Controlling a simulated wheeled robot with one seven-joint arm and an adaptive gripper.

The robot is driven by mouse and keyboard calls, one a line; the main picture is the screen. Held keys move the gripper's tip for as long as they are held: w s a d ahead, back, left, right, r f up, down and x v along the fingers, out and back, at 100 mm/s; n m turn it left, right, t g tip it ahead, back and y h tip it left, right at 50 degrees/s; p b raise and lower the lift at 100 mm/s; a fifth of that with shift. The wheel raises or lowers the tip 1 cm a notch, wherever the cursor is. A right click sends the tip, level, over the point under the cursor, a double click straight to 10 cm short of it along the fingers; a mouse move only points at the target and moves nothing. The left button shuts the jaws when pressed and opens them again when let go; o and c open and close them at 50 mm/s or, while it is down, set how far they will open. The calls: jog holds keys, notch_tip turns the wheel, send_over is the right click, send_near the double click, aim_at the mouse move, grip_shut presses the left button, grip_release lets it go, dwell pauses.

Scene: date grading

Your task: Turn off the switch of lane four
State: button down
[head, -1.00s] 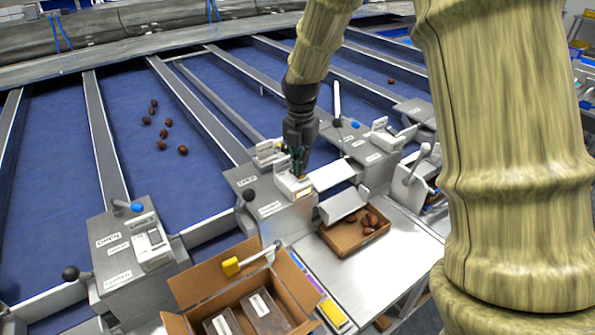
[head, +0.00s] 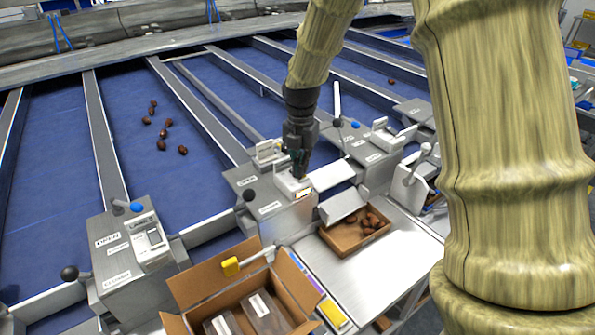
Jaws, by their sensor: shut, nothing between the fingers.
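My gripper (head: 300,175) is shut and empty. It points down at a white switch housing (head: 291,186) on top of the middle grey control box (head: 285,215). Its fingertips are at or just above that housing; I cannot tell if they touch. They hide part of it, so the switch position there is unclear. Another white switch (head: 152,240) sits on the near-left control box (head: 128,258), and another (head: 383,138) on the box to the right.
An open cardboard box (head: 190,288) with clear tubs stands in front. A small carton (head: 334,239) of dates sits on the metal table (head: 375,270). Levers with dark knobs (head: 70,273) stick out beside the boxes. Blue lanes (head: 60,190) with a few dates lie behind.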

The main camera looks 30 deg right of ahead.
jog(key=shift+f, duration=0.3)
jog(key=shift+s, duration=0.1)
jog(key=shift+r+p, duration=2.9)
jog(key=shift+r, duration=0.65)
jog(key=shift+f, duration=0.1)
